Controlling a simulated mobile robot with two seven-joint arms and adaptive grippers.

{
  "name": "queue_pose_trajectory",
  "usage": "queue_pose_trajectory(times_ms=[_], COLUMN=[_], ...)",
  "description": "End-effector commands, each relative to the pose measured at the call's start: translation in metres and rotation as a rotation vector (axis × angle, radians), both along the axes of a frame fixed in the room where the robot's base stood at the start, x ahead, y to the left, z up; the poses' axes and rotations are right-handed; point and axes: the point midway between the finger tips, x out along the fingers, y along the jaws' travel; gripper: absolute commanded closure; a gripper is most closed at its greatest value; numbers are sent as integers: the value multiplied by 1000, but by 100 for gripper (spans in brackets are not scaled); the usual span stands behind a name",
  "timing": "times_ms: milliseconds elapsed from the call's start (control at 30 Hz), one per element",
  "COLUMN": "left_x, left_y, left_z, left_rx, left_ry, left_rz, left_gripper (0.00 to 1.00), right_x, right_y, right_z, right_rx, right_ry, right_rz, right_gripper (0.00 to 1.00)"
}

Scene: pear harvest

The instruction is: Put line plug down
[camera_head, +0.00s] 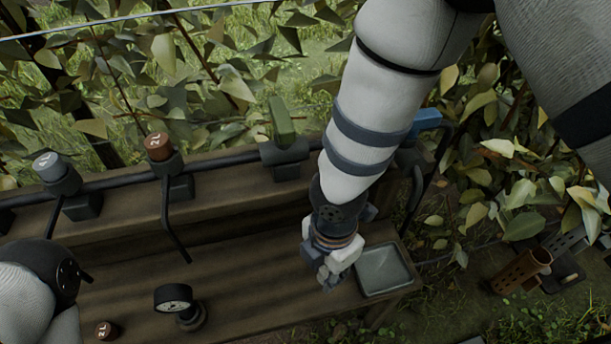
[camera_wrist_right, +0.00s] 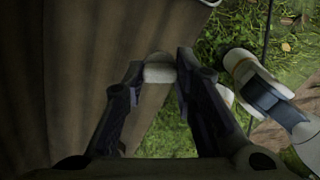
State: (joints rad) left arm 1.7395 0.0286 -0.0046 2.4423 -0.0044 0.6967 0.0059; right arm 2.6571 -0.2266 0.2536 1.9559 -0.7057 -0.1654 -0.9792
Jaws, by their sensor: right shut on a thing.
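My right gripper (camera_head: 330,276) reaches down over the front of the wooden bench, just left of the metal tray. In the right wrist view my right gripper (camera_wrist_right: 160,78) is shut on a pale, rounded piece, the line plug (camera_wrist_right: 159,68), held between its fingertips. The wood of the bench (camera_wrist_right: 75,70) lies below and to the left, with grass beyond its edge. In the head view I cannot make out the plug apart from the gripper. Part of my left arm shows at the lower left; its gripper is not in view.
The shallow metal tray (camera_head: 409,283) sits at the bench's right end. A gauge (camera_head: 173,298) and a loose brown cap (camera_head: 106,330) are on the bench (camera_head: 245,290). Behind run a dark pipe with a grey cap (camera_head: 47,165), a brown cap (camera_head: 158,146) and a green handle (camera_head: 281,122).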

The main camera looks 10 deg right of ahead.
Motion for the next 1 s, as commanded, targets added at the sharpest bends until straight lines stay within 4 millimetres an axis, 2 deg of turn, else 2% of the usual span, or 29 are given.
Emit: queue_pose_trajectory(times_ms=[33, 233, 367, 700, 733, 800, 1000], left_x=[-1, -3, -5, -5, -5, -5, -5], left_y=[0, 0, 0, 0, 0, 0, 0], left_z=[-3, -7, -13, -13, -13, -13, -12], left_rx=[0, 0, -1, -1, -1, 0, 0], left_ry=[4, 10, 18, 18, 18, 17, 17], left_rz=[0, 0, 0, 0, 0, 0, 0], left_gripper=[13, 13, 13, 13, 13, 13, 13], right_x=[3, 15, 14, 14, 14, 14, 14], right_y=[-3, -12, -11, -11, -11, -11, -11], right_z=[-8, -27, -52, -55, -55, -55, -54], right_rx=[1, 1, 0, 1, 1, 1, 1], right_ry=[2, 2, 2, 0, 0, 0, 0], right_rz=[-2, -2, 1, -1, -1, -1, -1], right_gripper=[86, 86, 86, 86, 70, 54, 54])
